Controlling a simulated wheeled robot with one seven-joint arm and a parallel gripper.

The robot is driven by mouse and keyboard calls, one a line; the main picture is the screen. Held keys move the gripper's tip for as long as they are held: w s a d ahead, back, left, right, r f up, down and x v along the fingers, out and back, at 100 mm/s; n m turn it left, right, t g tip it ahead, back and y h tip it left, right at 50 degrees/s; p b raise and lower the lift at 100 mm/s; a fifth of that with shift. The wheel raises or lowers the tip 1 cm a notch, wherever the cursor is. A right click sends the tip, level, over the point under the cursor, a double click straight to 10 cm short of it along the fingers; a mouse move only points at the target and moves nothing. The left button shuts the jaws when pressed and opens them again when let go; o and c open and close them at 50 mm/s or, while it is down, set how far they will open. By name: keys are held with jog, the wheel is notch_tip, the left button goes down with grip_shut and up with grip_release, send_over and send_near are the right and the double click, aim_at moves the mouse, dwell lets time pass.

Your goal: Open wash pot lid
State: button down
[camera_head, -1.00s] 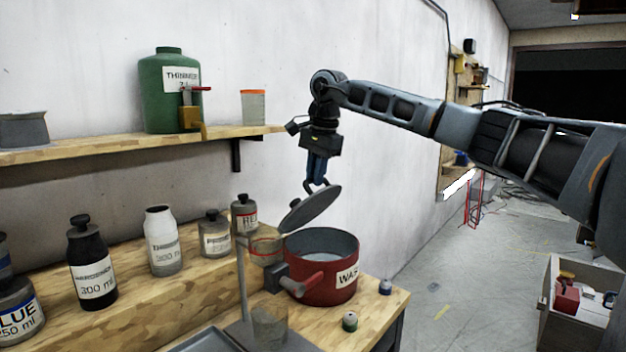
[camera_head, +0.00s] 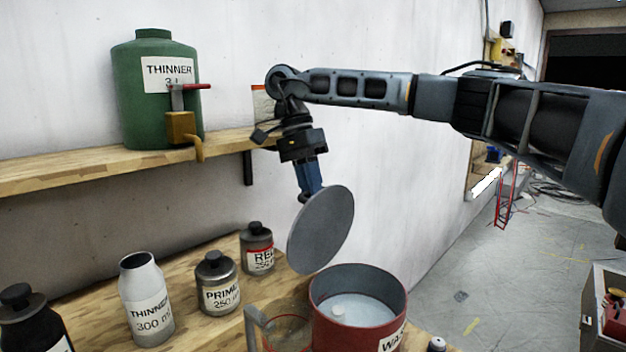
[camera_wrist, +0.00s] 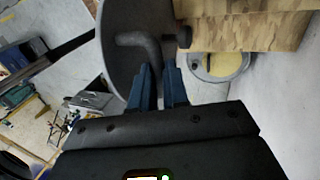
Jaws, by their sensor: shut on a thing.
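The red wash pot (camera_head: 345,328) stands on the wooden bench with its top open, and a pale inside shows. Its round grey lid (camera_head: 322,230) is held clear above the pot's back left rim, tilted steeply. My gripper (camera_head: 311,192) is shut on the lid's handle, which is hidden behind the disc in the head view. In the wrist view, my gripper (camera_wrist: 158,98) has its blue fingers at the curved handle of the lid (camera_wrist: 122,62).
A green thinner jug (camera_head: 155,95) with a tap sits on the shelf (camera_head: 60,170) above.

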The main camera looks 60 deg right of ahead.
jog(key=shift+f, duration=0.35)
jog(key=c, duration=1.4)
grip_release()
jog(key=shift+o, duration=1.4)
jog(key=shift+r, duration=0.15)
jog(key=shift+r, duration=0.15)
jog(key=b+v, duration=0.1)
jog(key=v, duration=0.6)
jog(key=shift+w+r, duration=0.15)
jog(key=shift+r, duration=0.1)
